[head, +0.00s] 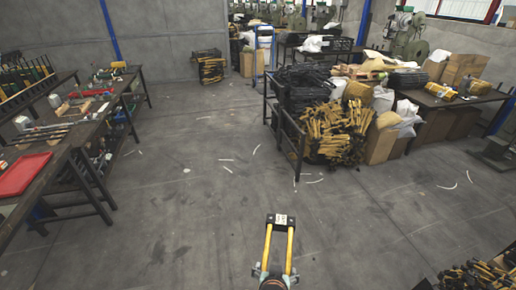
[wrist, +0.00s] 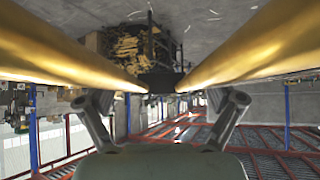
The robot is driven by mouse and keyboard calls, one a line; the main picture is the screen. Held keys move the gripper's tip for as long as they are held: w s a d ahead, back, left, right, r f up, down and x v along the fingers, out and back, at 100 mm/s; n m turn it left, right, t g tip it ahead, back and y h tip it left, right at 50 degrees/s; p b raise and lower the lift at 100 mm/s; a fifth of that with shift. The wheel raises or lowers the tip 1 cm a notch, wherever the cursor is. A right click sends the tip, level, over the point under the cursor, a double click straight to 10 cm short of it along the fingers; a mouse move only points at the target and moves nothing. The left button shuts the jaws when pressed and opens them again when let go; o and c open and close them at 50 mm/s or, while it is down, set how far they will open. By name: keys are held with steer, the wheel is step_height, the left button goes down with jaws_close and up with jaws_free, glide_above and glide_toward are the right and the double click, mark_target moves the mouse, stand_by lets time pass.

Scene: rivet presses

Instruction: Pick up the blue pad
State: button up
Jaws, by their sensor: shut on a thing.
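I cannot make out a blue pad in either view. My gripper (head: 276,275) is at the bottom middle of the head view, out over the bare floor. It is shut on a yellow-and-black frame (head: 268,245), which has two yellow bars and a black end block with a pale label. In the wrist view the two bars of this frame (wrist: 255,45) run large from both sides towards the dark block in the middle. My gripper's fingers (wrist: 163,112) show below them. Where the fingers touch the frame is not clear.
A long workbench (head: 60,150) with a red tray (head: 22,175) and tools stands at the left. A rack (head: 296,135) heaped with black and yellow parts stands right of centre, with boxes beside it. More yellow parts (head: 480,275) lie at bottom right. The middle floor is clear.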

steer(key=w+a+r+n+y, duration=0.1)
steer(key=a+r+n+y, duration=0.15)
steer(key=a, duration=0.55)
steer(key=s+r+p, duration=0.4)
steer(key=r+p, duration=0.7)
steer(key=p, duration=0.2)
steer(key=s+r+p, duration=0.4)
steer(key=r+p, duration=0.7)
steer(key=p, duration=0.2)
steer(key=shift+d, duration=0.25)
steer(key=shift+d+f, duration=0.1)
steer(key=shift+f, duration=0.05)
